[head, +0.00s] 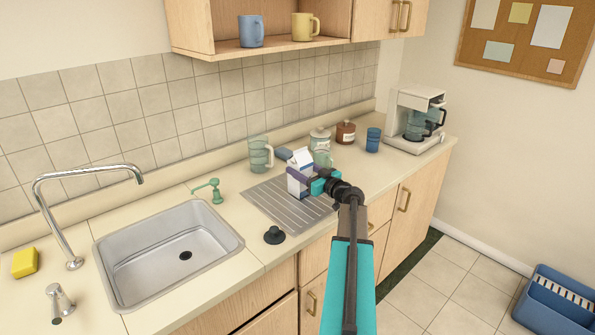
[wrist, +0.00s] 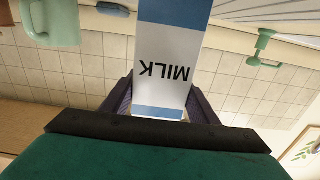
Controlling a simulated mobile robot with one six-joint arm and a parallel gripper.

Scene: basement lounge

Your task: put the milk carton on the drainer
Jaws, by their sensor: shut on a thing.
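The milk carton (head: 297,178) is white with a gabled top and stands upright over the grooved drainer (head: 272,207) beside the sink. In the wrist view the carton (wrist: 168,70) shows the word MILK upside down and blue bands. My gripper (head: 305,175) is shut on the carton, with a dark finger on either side of it in the wrist view (wrist: 158,105). The carton's base is partly hidden in the head view, so I cannot tell whether it touches the drainer.
A glass jug (head: 260,154), a green mug (head: 322,158) and lidded jars (head: 320,138) stand behind the drainer. A blue cup (head: 373,140) and coffee maker (head: 415,120) are further right.

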